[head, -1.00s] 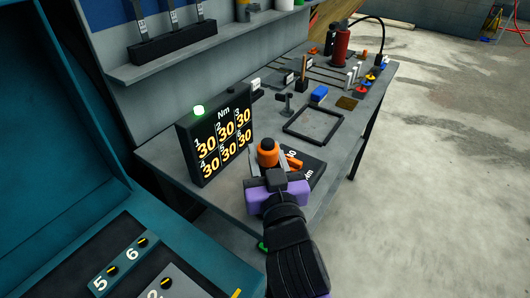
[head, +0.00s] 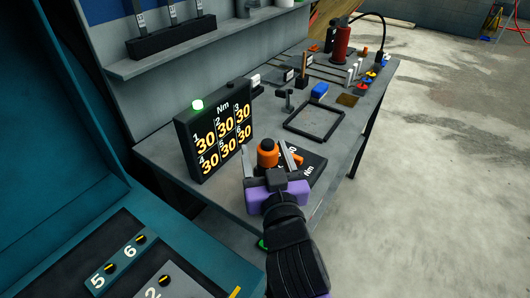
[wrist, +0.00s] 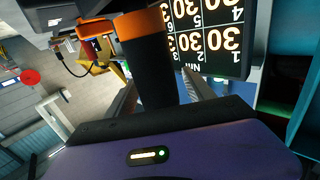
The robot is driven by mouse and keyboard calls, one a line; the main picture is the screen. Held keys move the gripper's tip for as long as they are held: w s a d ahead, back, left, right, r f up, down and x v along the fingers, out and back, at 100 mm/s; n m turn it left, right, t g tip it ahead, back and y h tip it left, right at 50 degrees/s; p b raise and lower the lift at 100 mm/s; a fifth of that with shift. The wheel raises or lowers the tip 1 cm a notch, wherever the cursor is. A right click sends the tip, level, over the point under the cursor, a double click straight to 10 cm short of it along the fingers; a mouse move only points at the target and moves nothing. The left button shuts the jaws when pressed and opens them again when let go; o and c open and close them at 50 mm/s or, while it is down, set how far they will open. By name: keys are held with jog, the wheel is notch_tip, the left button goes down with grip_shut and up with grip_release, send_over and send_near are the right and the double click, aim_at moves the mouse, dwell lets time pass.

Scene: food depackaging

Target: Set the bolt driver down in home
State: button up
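The bolt driver (head: 267,155) is orange and black and stands at the near end of the grey workbench, at a black pad with white lettering (head: 313,166). In the wrist view its black body with an orange collar (wrist: 150,72) rises between my fingers. My gripper (head: 268,161) is open around it, with one grey finger on each side. The wrist view shows a gap between the body and the right finger. My gripper hides the driver's lower end and part of the pad, so its exact seating cannot be told.
A black torque display (head: 215,140) showing several 30s stands close on the left. A black square frame (head: 313,123) and a blue block (head: 319,90) lie farther back. A red extinguisher-like bottle (head: 341,48) stands at the far end. Open floor lies right of the bench.

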jog(key=shift+f, duration=0.1)
jog(key=shift+s+d, duration=0.1)
jog(key=shift+s, duration=0.3)
jog(key=s+d+b, duration=0.1)
jog(key=s, duration=0.6)
jog(key=shift+d+b, duration=0.15)
jog(key=shift+b, duration=0.15)
jog(key=shift+w, duration=0.1)
